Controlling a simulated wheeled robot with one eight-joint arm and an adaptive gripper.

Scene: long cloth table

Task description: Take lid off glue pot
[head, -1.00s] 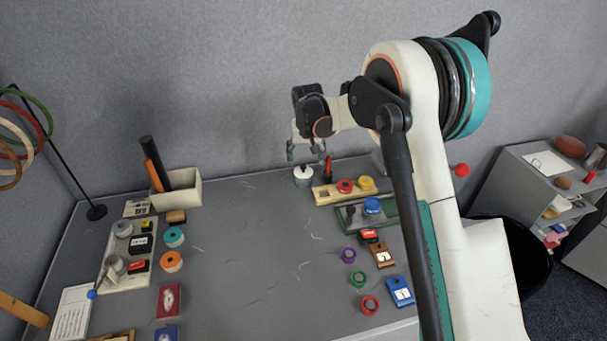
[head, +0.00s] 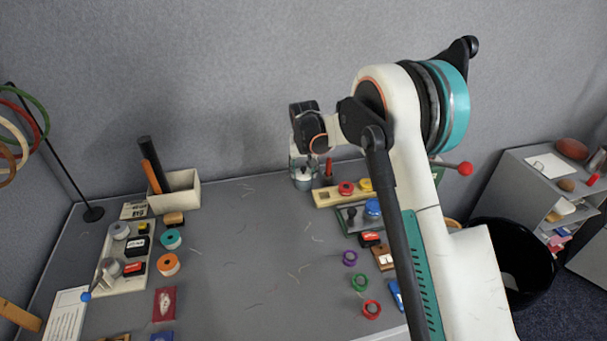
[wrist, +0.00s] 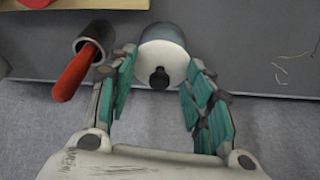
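The glue pot (head: 303,184) stands near the back edge of the table, small and pale. In the wrist view, its white lid (wrist: 165,52) has a black knob (wrist: 159,78). My gripper (wrist: 162,58) is open, with one teal-padded finger on each side of the lid.
A red-handled tool in a grey cup (wrist: 85,48) stands close beside the pot, near one finger. A wooden rack (head: 325,198) with red and yellow lids is to the right. The grey wall (head: 240,80) is close behind. The table's middle is mostly clear.

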